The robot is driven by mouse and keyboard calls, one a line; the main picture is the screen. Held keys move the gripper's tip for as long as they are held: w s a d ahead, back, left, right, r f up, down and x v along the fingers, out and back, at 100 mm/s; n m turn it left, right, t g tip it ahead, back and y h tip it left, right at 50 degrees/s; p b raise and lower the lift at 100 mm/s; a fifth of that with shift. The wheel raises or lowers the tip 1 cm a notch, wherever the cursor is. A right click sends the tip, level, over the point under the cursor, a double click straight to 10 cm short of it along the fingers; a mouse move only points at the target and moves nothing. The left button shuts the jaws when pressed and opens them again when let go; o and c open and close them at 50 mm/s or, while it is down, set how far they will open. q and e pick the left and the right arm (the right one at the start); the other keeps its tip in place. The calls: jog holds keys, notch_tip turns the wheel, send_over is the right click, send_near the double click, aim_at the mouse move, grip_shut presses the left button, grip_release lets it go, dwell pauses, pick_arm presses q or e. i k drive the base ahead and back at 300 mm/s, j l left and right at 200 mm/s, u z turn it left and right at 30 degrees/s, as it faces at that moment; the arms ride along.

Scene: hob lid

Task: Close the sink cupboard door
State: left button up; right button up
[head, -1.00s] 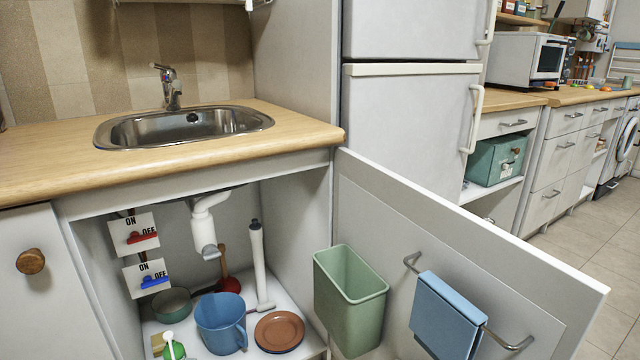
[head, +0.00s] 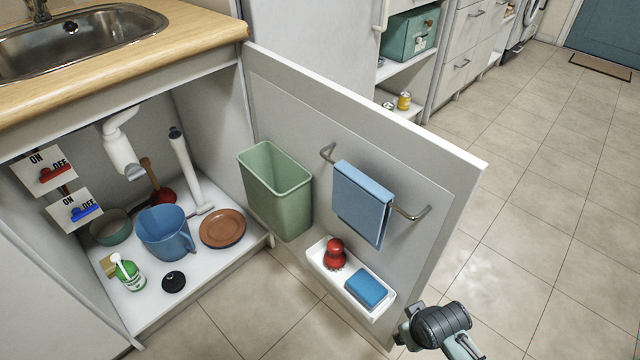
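The sink cupboard door (head: 463,180) stands wide open, swung out to the right from its hinge side under the worktop. Its inner face shows a green bin (head: 278,190), a rail with a blue towel (head: 360,203), and a white tray (head: 318,262) holding a red-handled item and a blue sponge. My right arm with its gripper (head: 412,330) shows at the bottom right, close to the door's lower outer corner. I cannot tell whether it touches the door, and its fingers are not clear. My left gripper is not in view.
Inside the cupboard (head: 205,300) are a blue jug (head: 165,234), a brown plate (head: 222,228), a green bottle (head: 129,273), a plunger and a white drain pipe. The sink (head: 75,40) is above. Tiled floor (head: 540,250) is clear to the right of the door.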

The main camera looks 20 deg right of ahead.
aim_at(305, 123)
jog(key=k+l+u, duration=0.1)
jog(key=l, duration=0.3)
jog(key=k+l+u, duration=0.15)
jog(key=l, duration=0.25)
jog(key=k+l+u, duration=0.2)
jog(key=l, duration=0.15)
jog(key=l+u, duration=0.15)
jog(key=l, duration=0.25)
jog(key=k+l+u, duration=0.2)
jog(key=i+l+u, duration=0.1)
jog(key=l+u, duration=0.15)
jog(key=l, duration=0.35)
jog(key=l+u, duration=0.25)
jog(key=l, duration=0.4)
jog(key=i+l+u, duration=0.1)
jog(key=l, duration=0.3)
jog(key=i+l+u, duration=0.15)
jog(key=l, duration=0.2)
jog(key=k+j+u, duration=0.1)
jog(key=k, duration=0.2)
